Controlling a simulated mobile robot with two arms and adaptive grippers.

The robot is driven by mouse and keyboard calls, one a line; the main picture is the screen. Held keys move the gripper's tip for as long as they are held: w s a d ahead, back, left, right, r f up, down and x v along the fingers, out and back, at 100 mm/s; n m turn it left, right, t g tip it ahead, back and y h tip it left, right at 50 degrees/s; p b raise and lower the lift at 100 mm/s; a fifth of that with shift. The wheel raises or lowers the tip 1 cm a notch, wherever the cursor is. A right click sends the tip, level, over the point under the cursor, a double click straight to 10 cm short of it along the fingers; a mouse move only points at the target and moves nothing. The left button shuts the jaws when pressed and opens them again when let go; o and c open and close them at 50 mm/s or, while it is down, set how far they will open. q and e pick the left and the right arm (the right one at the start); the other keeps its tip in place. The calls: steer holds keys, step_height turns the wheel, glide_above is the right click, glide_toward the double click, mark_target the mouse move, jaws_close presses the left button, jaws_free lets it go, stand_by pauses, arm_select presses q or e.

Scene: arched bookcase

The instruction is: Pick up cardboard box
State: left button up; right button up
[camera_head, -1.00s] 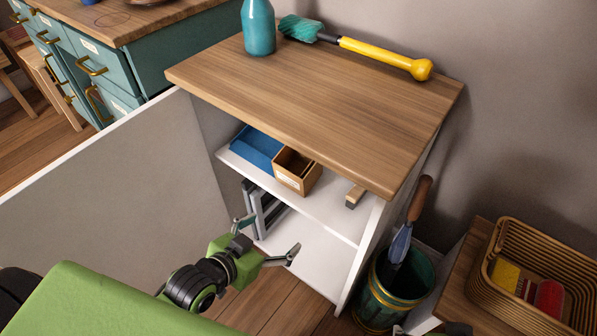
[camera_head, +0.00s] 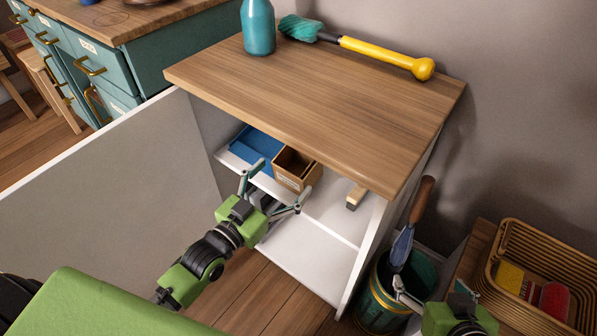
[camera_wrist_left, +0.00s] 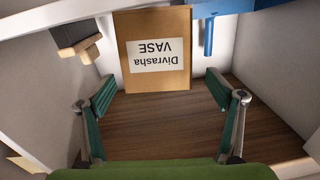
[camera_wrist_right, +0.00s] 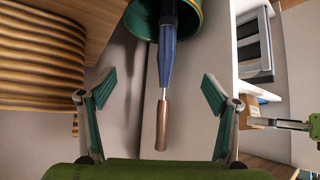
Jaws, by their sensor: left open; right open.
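The cardboard box (camera_head: 292,180) is a small, open-topped brown box on the upper shelf of the open white cabinet (camera_head: 338,225). In the left wrist view the box (camera_wrist_left: 152,81) shows a white label, upside down, reading "Divrasha VASE". My left gripper (camera_head: 280,182) is open in front of the box. In the left wrist view its fingers (camera_wrist_left: 161,92) are spread wide, with the box ahead between them and not gripped. My right gripper (camera_head: 432,288) is open and empty at the lower right, outside the cabinet; its fingers show in the right wrist view (camera_wrist_right: 156,90).
A blue tray (camera_head: 259,145) sits left of the box, and a wooden-handled brush (camera_head: 356,196) lies to its right. The wooden top (camera_head: 310,85) overhangs the shelf. A green bucket (camera_head: 378,300) with a blue, wooden-handled tool (camera_head: 403,245) stands near my right gripper, beside a basket (camera_head: 545,260).

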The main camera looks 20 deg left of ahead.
mark_target(300, 163)
arm_select(q)
steer(key=shift+x, duration=1.05)
steer(key=b+x, duration=0.1)
steer(key=x, duration=0.3)
steer(key=shift+d+b, duration=0.2)
steer(key=shift+b, duration=0.2)
steer(key=shift+w+d, duration=0.1)
steer(key=shift+w, duration=0.25)
steer(key=c, duration=1.2)
arm_select(e)
steer(key=w+a+r+t+y, duration=0.1)
steer(key=w+a+r+t, duration=0.2)
steer(key=r, duration=0.6)
steer(key=w+t, duration=0.2)
steer(key=w, duration=0.1)
steer(key=shift+w+y, duration=0.15)
steer(key=shift+y, duration=0.15)
